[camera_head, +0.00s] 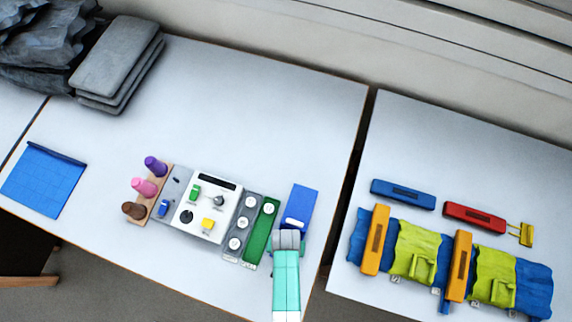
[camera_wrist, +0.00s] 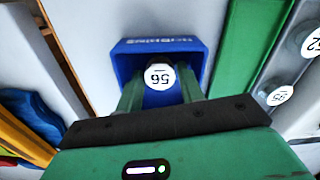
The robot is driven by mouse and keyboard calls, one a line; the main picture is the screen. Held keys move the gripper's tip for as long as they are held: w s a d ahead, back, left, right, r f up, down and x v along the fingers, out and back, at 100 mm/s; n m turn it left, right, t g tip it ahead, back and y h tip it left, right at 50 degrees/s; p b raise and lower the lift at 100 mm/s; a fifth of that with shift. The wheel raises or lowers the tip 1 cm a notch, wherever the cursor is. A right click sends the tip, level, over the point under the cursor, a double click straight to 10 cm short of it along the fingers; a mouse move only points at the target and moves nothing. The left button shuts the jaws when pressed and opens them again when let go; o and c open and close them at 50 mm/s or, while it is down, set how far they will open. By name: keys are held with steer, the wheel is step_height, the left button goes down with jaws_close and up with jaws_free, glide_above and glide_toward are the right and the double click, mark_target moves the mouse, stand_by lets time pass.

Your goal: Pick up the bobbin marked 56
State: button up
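The bobbin marked 56 (camera_wrist: 159,77) shows its round white label, upside down, in the wrist view. It is in or over the blue box (camera_wrist: 204,47), which has white lettering on its rim. My gripper (camera_wrist: 162,90) has its two green fingers apart, one on each side of the bobbin. Blue shows between the fingers below the label, and I see no clear contact with the bobbin.
A green strip (camera_head: 262,230) lies left of the blue box. Beyond it, a grey rack (camera_head: 231,258) holds white-topped bobbins; 95 (camera_wrist: 280,96) and 52 (camera_wrist: 312,43) are readable in the wrist view. A table gap lies to the right, before the coloured fabric (camera_head: 416,255).

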steer(key=c, duration=0.5)
steer(key=shift+o, duration=0.2)
steer(key=shift+r, duration=0.1)
steer(key=shift+r, duration=0.35)
step_height(320, 180, up, 3)
steer(key=shift+f+p, duration=0.15)
steer(key=shift+p, duration=0.2)
steer(key=s+a, duration=0.1)
steer(key=s, duration=0.4)
steer(key=s+a+r, duration=0.1)
steer(key=s, duration=0.4)
steer(key=s+a, duration=0.1)
steer(key=s, duration=0.4)
steer(key=shift+s+r, duration=0.2)
steer(key=shift+s, duration=0.2)
